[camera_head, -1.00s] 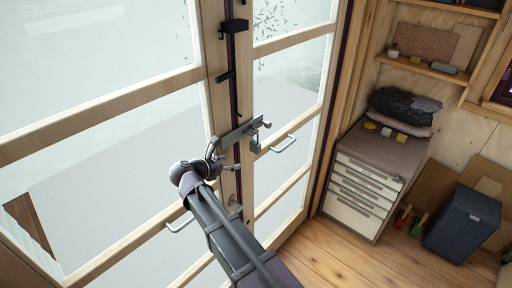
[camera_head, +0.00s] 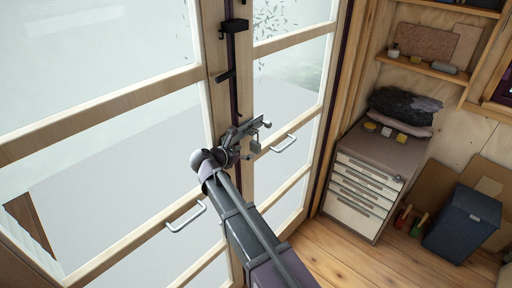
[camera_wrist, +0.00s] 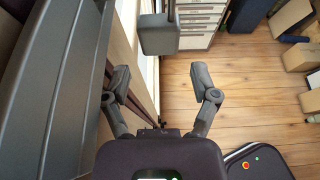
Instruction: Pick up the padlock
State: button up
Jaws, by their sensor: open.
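The padlock (camera_head: 255,146) is a small grey block hanging at the latch on the glazed double door, in the middle of the head view. In the wrist view the padlock (camera_wrist: 160,36) hangs at the top, with its shackle partly cut off by the frame edge. My gripper (camera_wrist: 160,76) is open, with its two fingers spread wide and nothing between them. In that view the padlock shows beyond the fingertips, roughly centred on the gap. In the head view my wrist partly covers the gripper, just left of the padlock.
A dark metal bar (camera_wrist: 62,75) fills the left of the wrist view, close by. White door handles (camera_head: 284,143) sit on both door leaves. A drawer cabinet (camera_head: 365,170) and a dark blue bin (camera_head: 462,222) stand to the right. The wooden floor (camera_head: 345,255) before the cabinet is clear.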

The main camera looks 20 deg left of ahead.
aim_at(253, 146)
jog(key=w, duration=0.1)
jog(key=w+d, duration=0.1)
jog(key=w, duration=0.2)
jog(key=shift+w+d, duration=0.1)
jog(key=shift+d, duration=0.25)
jog(key=shift+w+d+f, duration=0.25)
jog(key=shift+w, duration=0.25)
jog(key=c, duration=1)
